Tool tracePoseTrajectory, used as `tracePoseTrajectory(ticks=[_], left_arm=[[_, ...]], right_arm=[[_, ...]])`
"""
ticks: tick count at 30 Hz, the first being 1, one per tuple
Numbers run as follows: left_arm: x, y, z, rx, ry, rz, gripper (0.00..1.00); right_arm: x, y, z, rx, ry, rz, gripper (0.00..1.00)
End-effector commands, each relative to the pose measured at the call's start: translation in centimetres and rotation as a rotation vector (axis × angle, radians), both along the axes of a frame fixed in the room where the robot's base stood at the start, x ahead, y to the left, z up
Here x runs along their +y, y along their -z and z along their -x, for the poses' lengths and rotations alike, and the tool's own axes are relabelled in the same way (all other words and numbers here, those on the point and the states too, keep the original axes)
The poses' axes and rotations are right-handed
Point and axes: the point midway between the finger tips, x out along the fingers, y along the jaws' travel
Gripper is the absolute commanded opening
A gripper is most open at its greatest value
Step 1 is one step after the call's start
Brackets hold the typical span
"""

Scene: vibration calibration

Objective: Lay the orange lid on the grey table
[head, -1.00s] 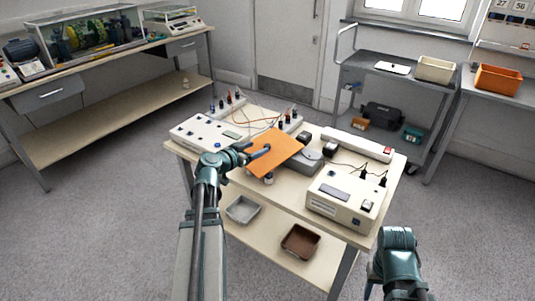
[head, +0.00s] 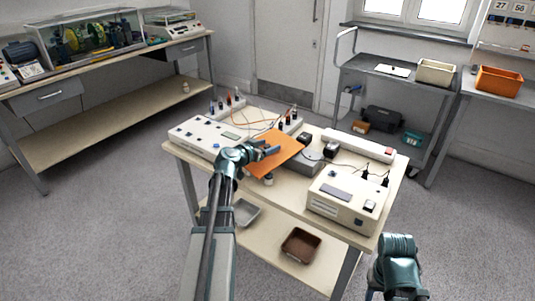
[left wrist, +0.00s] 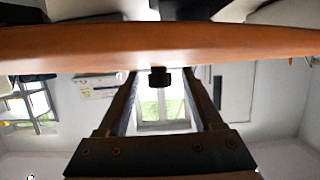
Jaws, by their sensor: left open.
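The orange lid (head: 284,152) is a flat panel at the middle of the cream workbench, over the equipment there. It also shows in the left wrist view as a wide orange band (left wrist: 60,50), seen nearly edge-on and close. My left gripper (head: 271,149) is open at the left side of the lid and covers part of it in the head view. In the left wrist view its two fingers (left wrist: 170,85) reach up to the lid's edge; I cannot tell whether they touch it. The grey table (head: 520,97) stands at the far right. My right gripper is out of view.
The workbench (head: 295,196) carries a white instrument (head: 345,200) with plugs, a control box (head: 208,138) and loose cables. An orange bin (head: 498,81) stands on the grey table. A grey trolley (head: 365,75) beside it holds a cream bin (head: 436,72).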

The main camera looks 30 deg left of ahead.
Motion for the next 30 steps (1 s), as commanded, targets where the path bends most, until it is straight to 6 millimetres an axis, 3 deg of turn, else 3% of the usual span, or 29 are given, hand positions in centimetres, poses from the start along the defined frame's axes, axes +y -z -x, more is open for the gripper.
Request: tracePoseTrajectory(ticks=[4,15,30], left_arm=[[-0.01,-0.06,0.09,0.0,0.0,0.0,0.64],[0.01,-0.05,0.11,0.0,0.0,0.0,0.0],[-0.18,-0.53,-0.01,0.0,0.0,0.0,0.0]], right_arm=[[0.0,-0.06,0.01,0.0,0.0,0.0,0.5],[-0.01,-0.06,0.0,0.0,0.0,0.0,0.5],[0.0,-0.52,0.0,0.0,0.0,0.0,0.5]])
